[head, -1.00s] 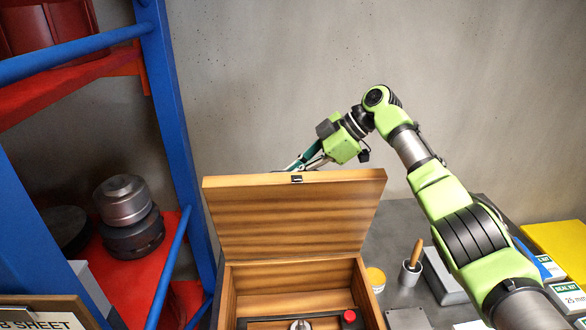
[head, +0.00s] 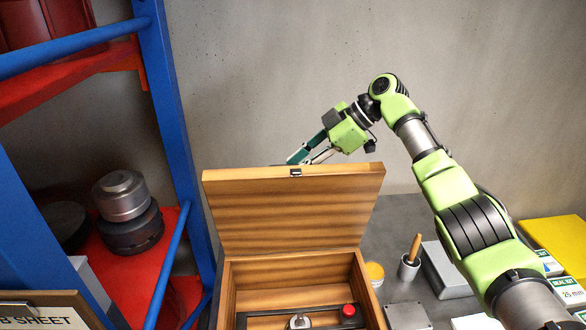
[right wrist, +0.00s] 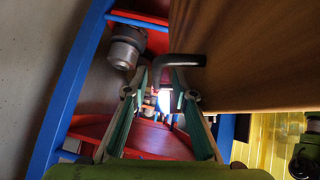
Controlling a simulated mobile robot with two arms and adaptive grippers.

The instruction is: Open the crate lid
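The wooden crate (head: 226,300) stands at the bottom centre of the head view. Its lid (head: 290,212) is raised and stands nearly upright at the back, with a small dark catch (head: 296,173) at the top edge. My right gripper (head: 300,160) is just behind and above the lid's top edge, and the lid partly hides its tips. In the right wrist view its fingers (right wrist: 160,88) are apart and empty. The lid's brown face (right wrist: 250,55) fills the upper right there, and a dark curved bar (right wrist: 180,62) crosses near the fingertips. My left gripper is not in view.
Inside the crate are a dark fixture with a metal part (head: 299,321) and a red knob (head: 349,311). A blue and red rack (head: 172,130) with metal cylinders (head: 121,195) stands left. Right are a yellow-topped jar (head: 375,273), a brush pot (head: 409,266) and boxes.

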